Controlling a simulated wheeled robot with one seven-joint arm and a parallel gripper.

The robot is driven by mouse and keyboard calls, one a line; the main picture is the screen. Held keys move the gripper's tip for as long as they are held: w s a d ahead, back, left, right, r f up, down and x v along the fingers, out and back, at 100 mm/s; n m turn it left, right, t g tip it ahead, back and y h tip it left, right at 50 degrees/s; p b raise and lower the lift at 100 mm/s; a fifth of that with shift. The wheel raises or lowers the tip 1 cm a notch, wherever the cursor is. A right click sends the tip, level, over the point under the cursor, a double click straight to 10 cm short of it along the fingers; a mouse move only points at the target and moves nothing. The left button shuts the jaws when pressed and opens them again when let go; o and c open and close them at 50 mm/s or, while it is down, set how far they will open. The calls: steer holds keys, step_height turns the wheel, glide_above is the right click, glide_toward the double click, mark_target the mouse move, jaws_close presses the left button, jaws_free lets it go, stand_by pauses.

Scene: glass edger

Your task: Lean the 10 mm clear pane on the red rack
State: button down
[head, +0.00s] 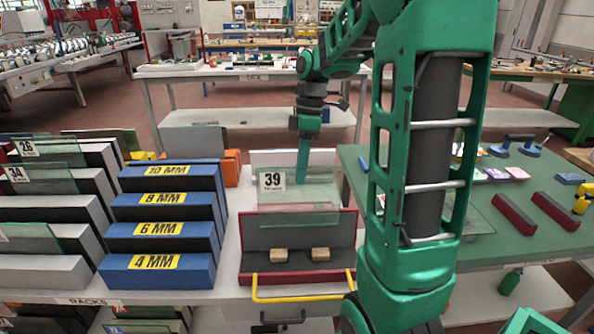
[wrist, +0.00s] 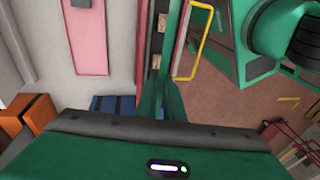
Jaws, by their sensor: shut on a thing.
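My gripper (head: 303,172) points down and is shut on the top edge of a clear, greenish glass pane (head: 318,190). The pane hangs roughly upright and carries a white label reading 39, with smaller print that is hard to read. The red rack (head: 246,222) is below it, with a dark lining and two wooden blocks (head: 279,256) on its base. The pane's lower edge overlaps the rack's back part in the head view; I cannot tell if they touch. In the wrist view, my gripper's green fingers (wrist: 165,98) show, and the blocks (wrist: 162,20) lie beyond them.
A yellow bar (head: 300,298) runs along the red rack's front. To its left stand blue stepped racks (head: 160,262) marked 10, 8, 6 and 4 MM, then grey racks (head: 45,272) holding panes. A green table (head: 460,250) at right holds red-and-dark blocks (head: 515,218) and suction handles.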

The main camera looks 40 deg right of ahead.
mark_target(302, 198)
steer(key=shift+s+d, duration=0.1)
steer(key=shift+f, duration=4.05)
steer(key=shift+f, duration=0.4)
steer(key=c, duration=1.8)
jaws_free()
steer(key=v, duration=1)
steer(key=shift+r, duration=0.35)
